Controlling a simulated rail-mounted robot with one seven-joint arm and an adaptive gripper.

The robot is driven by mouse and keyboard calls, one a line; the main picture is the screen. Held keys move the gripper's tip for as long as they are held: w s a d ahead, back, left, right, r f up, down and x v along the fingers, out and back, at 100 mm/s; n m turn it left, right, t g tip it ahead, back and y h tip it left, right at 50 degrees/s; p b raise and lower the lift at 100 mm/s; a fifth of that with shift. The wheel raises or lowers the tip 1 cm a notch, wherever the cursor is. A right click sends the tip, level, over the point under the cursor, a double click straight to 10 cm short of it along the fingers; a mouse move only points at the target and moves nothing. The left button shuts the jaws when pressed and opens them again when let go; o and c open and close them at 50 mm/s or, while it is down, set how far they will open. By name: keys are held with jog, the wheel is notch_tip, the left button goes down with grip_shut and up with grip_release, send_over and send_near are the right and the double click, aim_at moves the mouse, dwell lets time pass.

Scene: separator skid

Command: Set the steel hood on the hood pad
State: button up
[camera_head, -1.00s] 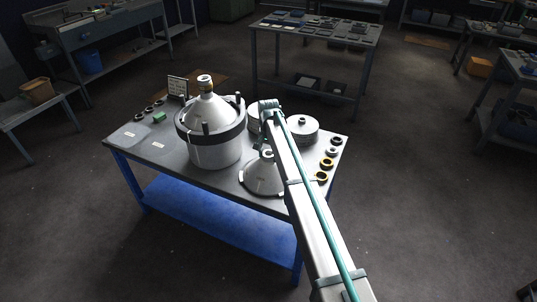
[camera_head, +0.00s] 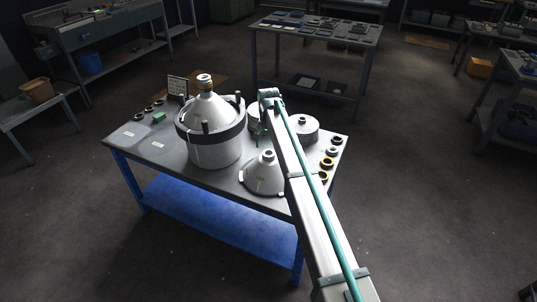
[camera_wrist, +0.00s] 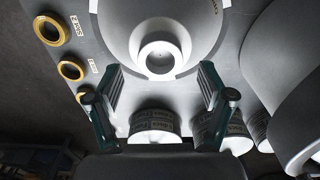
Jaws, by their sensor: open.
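A pale steel cone with a short open neck (camera_head: 264,175) stands upright at the table's front edge. The wrist view shows its neck (camera_wrist: 159,54) from above. A second cone-shaped hood (camera_head: 209,106) with a brass-coloured neck sits on the large bowl. I cannot tell which cone the task calls the steel hood. My gripper (camera_wrist: 162,72) is open and empty, its fingers apart on either side below the neck in the picture, not touching it. In the head view it is mostly hidden behind my arm. Two pale labelled pads lie at the table's left, one at the edge (camera_head: 128,136); which is the hood pad is unreadable.
The large bowl (camera_head: 215,153) fills the middle of the table (camera_head: 190,178), beside the cone. Disc stacks (camera_head: 301,127) stand behind the cone. Several yellow and dark rings (camera_head: 327,163) line the right edge. A small green block (camera_head: 159,117) lies near the pads.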

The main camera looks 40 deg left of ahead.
notch_tip(320, 180, up, 8)
jog(key=b, duration=0.1)
dwell(0.5)
jog(key=w+d+f, duration=0.2)
jog(key=d+f, duration=0.4)
jog(key=d, duration=0.6)
jog(key=w+d+f+m, duration=0.15)
jog(key=d+f, duration=0.35)
jog(key=d, duration=0.7)
jog(key=w+d+f, duration=0.3)
jog(key=d+f, duration=0.3)
jog(key=d, duration=0.5)
jog(key=s+d+f, duration=0.3)
jog(key=s+d, duration=0.1)
jog(key=d, duration=0.6)
jog(key=s+d+f, duration=0.3)
jog(key=d, duration=0.6)
jog(key=s+d+f, duration=0.4)
jog(key=d, duration=0.6)
jog(key=s+d+f+m, duration=0.2)
jog(key=s+d+f, duration=0.1)
jog(key=s+d, duration=0.7)
jog(key=s+f+g, duration=0.3)
jog(key=s+f, duration=0.5)
jog(key=s, duration=0.6)
jog(key=s+f+g, duration=0.3)
jog(key=s+f, duration=0.6)
jog(key=s, duration=0.5)
jog(key=shift+g, duration=0.4)
